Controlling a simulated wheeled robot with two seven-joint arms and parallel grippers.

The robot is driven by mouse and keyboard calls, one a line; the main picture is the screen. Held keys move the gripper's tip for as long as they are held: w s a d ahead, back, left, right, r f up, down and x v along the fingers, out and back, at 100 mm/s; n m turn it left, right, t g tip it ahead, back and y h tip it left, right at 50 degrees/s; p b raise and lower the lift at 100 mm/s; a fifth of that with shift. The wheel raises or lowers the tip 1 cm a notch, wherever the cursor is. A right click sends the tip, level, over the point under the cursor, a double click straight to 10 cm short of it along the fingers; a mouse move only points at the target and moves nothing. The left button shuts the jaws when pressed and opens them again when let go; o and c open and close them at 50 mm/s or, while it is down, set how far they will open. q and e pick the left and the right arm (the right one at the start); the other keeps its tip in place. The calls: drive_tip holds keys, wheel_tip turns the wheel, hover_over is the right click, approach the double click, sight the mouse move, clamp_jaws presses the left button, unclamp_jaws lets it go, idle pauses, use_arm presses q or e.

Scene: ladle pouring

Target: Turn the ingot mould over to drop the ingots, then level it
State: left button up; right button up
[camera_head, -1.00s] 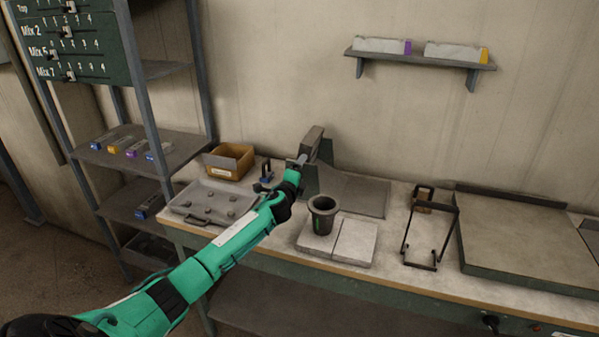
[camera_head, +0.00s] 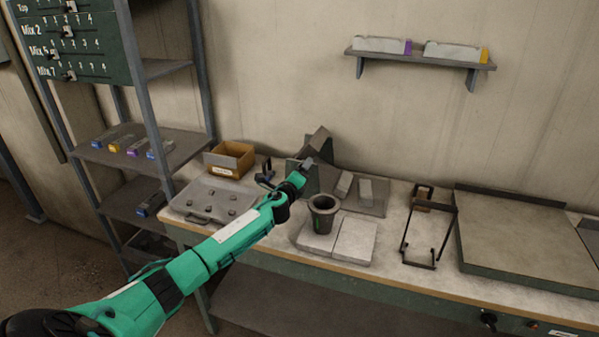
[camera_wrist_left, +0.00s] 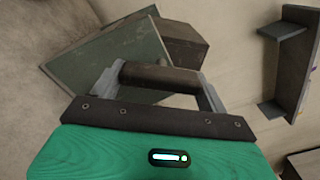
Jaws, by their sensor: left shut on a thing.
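The ingot mould (camera_head: 318,143) is a dark grey block on a stand at the back of the bench, against the wall. It is tilted steeply. Two light grey ingots, one (camera_head: 343,185) leaning or tilted and one (camera_head: 366,190) to its right, are on the dark grey tray (camera_head: 376,209) beside the mould. My left gripper (camera_head: 308,165) is at the mould's near side. In the left wrist view, its fingers (camera_wrist_left: 160,85) are shut on a brown round handle (camera_wrist_left: 160,76), with the mould (camera_wrist_left: 180,42) behind it. The mould's cavities are hidden. My right gripper is not in view.
A dark crucible (camera_head: 324,214) stands on pale slabs (camera_head: 353,240) in front of the tray. A flat tray of lumps (camera_head: 197,209) and a cardboard box (camera_head: 229,158) are at left. A black wire frame (camera_head: 429,230) and a large grey plate (camera_head: 515,238) are at right.

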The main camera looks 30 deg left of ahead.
use_arm(q)
drive_tip(key=shift+f+m, duration=0.2)
drive_tip(key=shift+m, duration=0.1)
idle(0.4)
drive_tip(key=o, duration=1.4)
drive_tip(key=shift+r, duration=0.1)
drive_tip(key=shift+s, duration=0.1)
drive_tip(key=b+v, duration=0.1)
drive_tip(key=v, duration=1.2)
drive_tip(key=shift+s+b, duration=0.3)
drive_tip(key=shift+s, duration=0.05)
